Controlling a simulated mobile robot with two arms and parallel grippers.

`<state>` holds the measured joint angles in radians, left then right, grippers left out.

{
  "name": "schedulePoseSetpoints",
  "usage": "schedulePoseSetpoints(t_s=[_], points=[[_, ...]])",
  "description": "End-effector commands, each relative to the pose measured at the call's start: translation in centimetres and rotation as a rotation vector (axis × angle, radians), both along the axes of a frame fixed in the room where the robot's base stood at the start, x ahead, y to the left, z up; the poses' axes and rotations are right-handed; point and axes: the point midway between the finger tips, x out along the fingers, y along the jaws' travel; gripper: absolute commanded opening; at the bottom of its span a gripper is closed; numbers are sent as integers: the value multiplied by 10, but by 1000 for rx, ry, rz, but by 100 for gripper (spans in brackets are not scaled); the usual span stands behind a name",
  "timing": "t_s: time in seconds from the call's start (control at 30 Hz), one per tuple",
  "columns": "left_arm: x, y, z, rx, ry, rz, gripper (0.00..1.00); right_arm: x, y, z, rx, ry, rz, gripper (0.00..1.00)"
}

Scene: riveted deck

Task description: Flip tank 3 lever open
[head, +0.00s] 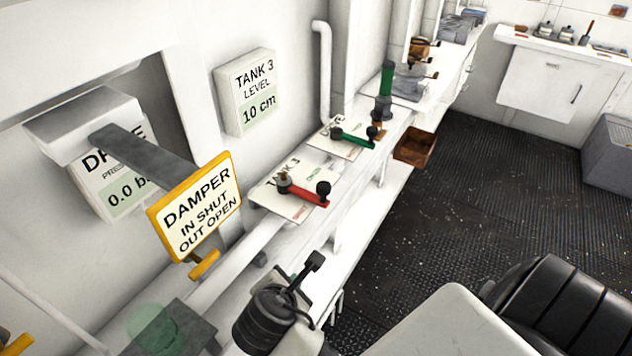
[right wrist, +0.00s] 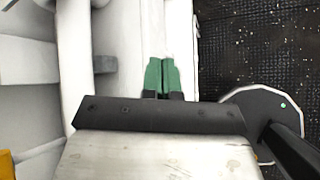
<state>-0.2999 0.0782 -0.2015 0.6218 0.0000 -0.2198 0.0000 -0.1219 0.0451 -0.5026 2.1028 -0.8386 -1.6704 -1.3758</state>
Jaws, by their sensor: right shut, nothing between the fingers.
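The tank 3 lever (head: 305,195) is red with a dark round knob at its right end and a pivot at its left. It lies low across a white plate (head: 274,199) marked "TANK 3" on the white ledge. My right gripper (right wrist: 162,72) shows in the right wrist view, its green-tipped fingers closed together and empty above a white surface. I cannot make out the lever in that view, nor pick out the right gripper in the head view. My left gripper is in neither view. A wall display (head: 255,97) reads "TANK 3 LEVEL 10 cm".
A similar green lever (head: 354,139) sits on the plate beyond. A yellow-framed damper sign (head: 197,205) and a dark ribbed device (head: 268,318) stand nearer. A brown box (head: 415,150) hangs by the ledge. Dark floor (head: 480,200) is open to the right.

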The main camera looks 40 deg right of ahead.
Motion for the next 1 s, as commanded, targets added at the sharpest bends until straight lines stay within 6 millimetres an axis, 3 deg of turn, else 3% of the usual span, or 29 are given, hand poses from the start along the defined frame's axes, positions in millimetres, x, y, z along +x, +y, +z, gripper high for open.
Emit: schedulePoseSetpoints(t_s=[0.03, 0.2, 0.33, 0.5, 0.87, 1.0], points=[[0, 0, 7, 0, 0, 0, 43, 5, 3, 30, -95, 11, 45, 0], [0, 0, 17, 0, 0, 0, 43, 5, 7, 108, -415, 110, 138, 0], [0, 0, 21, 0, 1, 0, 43, -2, 9, 144, -556, 181, 154, 0], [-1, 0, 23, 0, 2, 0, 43, -7, 10, 159, -623, 226, 157, 0], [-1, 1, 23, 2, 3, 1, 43, -7, 8, 159, -628, 231, 157, 0], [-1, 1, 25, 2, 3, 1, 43, 0, -3, 155, -631, 232, 156, 0]])
